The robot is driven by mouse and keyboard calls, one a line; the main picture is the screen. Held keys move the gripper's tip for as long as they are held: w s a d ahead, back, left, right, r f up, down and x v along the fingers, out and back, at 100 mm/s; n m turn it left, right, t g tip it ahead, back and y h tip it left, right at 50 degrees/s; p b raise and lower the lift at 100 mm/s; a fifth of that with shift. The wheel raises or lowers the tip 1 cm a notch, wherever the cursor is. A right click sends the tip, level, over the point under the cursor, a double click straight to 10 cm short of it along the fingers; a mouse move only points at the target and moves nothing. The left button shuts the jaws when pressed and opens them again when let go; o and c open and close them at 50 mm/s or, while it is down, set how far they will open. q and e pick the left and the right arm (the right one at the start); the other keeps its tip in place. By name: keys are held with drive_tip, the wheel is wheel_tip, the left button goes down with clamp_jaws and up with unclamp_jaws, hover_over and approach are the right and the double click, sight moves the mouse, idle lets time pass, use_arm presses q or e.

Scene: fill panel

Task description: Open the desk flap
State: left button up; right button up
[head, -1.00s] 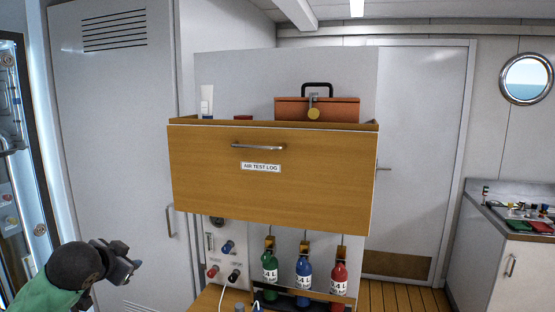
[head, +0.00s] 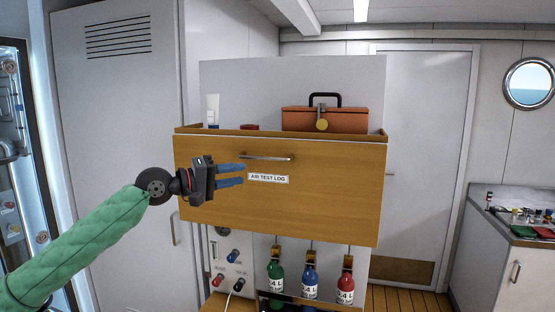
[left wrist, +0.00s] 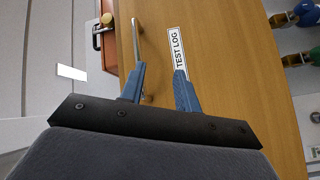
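The desk flap (head: 320,205) is a wooden panel standing upright and closed at the front of the grey unit, with a metal bar handle (head: 267,157) near its top edge and an AIR TEST LOG label (head: 268,179) below it. My left gripper (head: 243,174) is open and empty in front of the flap, its blue fingers pointing right, beside the label and just below the handle's left end. In the left wrist view the handle (left wrist: 138,38) runs past the left finger, partly hidden by it, and the label (left wrist: 178,48) lies beyond the right fingertip. My right gripper is out of view.
An orange case (head: 340,119) with a black grip, a white tube (head: 212,110) and a red item stand above the flap. Green, blue (head: 309,277) and red bottles hang below it. A side counter (head: 510,230) is at the right.

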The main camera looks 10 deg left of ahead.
sight(257, 159)
use_arm(q)
drive_tip(key=r+n, duration=0.1)
drive_tip(key=r+n+t, duration=0.1)
drive_tip(key=n+h+p, duration=0.1)
drive_tip(key=shift+w+d+r+n, duration=0.2)
drive_tip(key=shift+d+r+n, duration=0.1)
drive_tip(key=shift+r, duration=0.1)
drive_tip(key=p+x, duration=0.3)
drive_tip(key=x, duration=0.2)
drive_tip(key=shift+w+d+r, duration=0.1)
drive_tip(key=shift+w+d, duration=0.05)
drive_tip(key=shift+w, duration=0.05)
drive_tip(key=shift+w+d, duration=0.4)
drive_tip(key=shift+d, duration=0.05)
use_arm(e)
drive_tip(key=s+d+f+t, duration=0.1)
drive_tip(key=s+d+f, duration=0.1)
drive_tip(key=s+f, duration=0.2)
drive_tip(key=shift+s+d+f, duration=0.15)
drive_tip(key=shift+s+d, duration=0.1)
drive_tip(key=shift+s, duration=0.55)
use_arm(q)
clamp_jaws()
